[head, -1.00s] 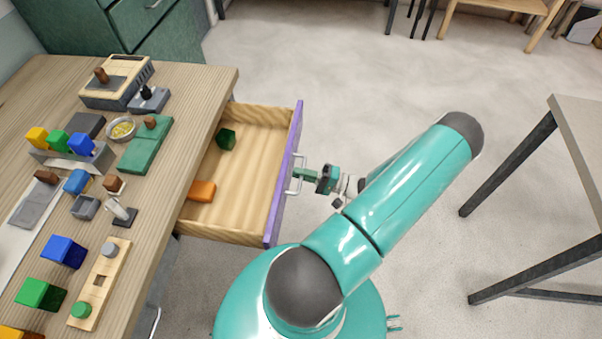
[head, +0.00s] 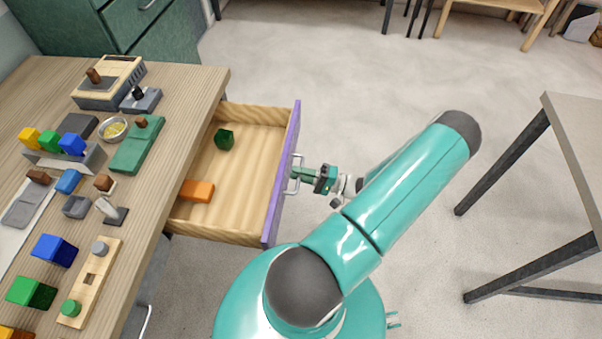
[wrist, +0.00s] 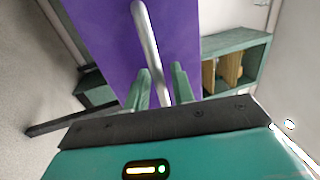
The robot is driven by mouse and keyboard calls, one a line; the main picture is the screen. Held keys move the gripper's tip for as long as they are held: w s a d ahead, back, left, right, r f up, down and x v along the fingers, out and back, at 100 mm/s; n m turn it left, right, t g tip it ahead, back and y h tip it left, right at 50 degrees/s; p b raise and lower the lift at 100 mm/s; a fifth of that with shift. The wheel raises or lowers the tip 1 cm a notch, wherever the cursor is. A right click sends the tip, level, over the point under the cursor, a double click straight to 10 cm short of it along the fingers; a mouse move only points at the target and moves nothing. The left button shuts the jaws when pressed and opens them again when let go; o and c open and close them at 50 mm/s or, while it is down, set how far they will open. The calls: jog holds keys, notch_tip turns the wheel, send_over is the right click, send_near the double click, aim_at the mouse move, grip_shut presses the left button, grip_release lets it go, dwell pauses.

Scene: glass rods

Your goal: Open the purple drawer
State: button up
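The purple drawer (head: 282,175) stands well out from the wooden table in the head view. Its inside is bare wood and shows a dark green block (head: 224,139) and an orange block (head: 197,191). A metal bar handle (head: 293,174) is on its purple front. My gripper (head: 298,174) is at this handle, outside the front. In the wrist view, the purple front (wrist: 180,45) fills the top middle, and the handle (wrist: 146,30) runs down between my two fingers (wrist: 161,88).
The wooden table (head: 150,190) at left holds several coloured blocks and small fixtures. A green cabinet (head: 150,35) stands behind it. A grey table (head: 575,130) with dark legs is at right. The floor (head: 400,85) behind the drawer is clear.

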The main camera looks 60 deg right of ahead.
jog(key=v, duration=1.4)
dwell(0.4)
